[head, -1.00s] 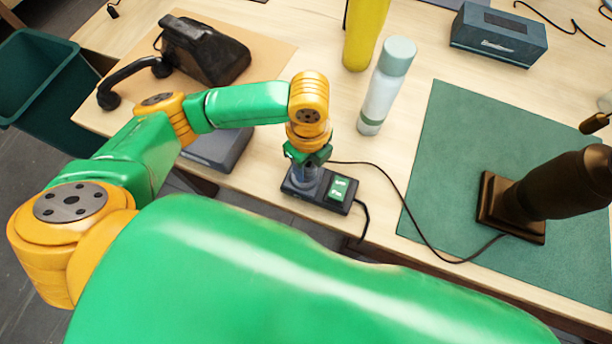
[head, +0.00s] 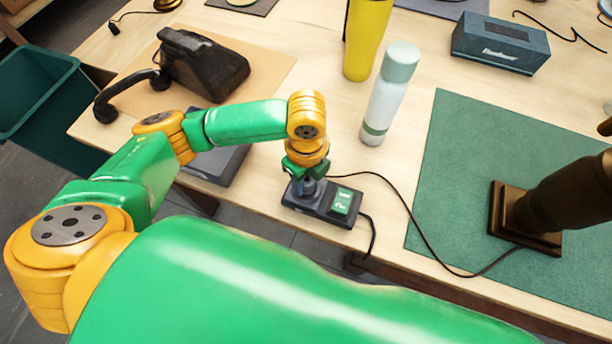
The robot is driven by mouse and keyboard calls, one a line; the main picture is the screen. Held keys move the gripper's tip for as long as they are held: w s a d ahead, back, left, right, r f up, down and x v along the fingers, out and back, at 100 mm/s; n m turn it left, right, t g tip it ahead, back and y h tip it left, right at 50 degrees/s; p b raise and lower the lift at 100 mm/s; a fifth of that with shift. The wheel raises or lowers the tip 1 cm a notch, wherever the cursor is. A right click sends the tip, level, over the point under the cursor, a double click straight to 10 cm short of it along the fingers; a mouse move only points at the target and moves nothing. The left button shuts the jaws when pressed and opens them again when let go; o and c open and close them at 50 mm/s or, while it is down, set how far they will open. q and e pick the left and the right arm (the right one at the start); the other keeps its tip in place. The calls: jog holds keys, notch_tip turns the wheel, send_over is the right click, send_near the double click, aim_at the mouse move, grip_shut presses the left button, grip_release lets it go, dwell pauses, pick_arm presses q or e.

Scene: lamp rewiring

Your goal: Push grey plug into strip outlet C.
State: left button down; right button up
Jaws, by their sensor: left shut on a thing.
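The dark power strip (head: 318,207) lies near the front edge of the table, with a green lit switch (head: 342,201) at its right end. My left gripper (head: 305,180) points down over the strip's left part and is shut on the grey plug (head: 306,188), which is mostly hidden by the fingers. The plug is at the strip's top; I cannot tell how deep it sits or which outlet it is over. A black cord runs from beside the gripper to the brown lamp (head: 525,220). My right gripper is not in view.
A pale bottle (head: 385,100) and a yellow cylinder (head: 366,40) stand behind the strip. A black telephone (head: 203,65) is at the back left, a grey box (head: 215,162) left of the strip. A green mat (head: 470,150) lies under the lamp. A green bin (head: 35,90) is off the table.

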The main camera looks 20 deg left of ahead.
pick_arm(q)
jog(key=shift+a+p, duration=0.1)
jog(key=shift+p, duration=0.4)
jog(key=shift+f, duration=0.2)
jog(key=shift+c, duration=1.8)
grip_release()
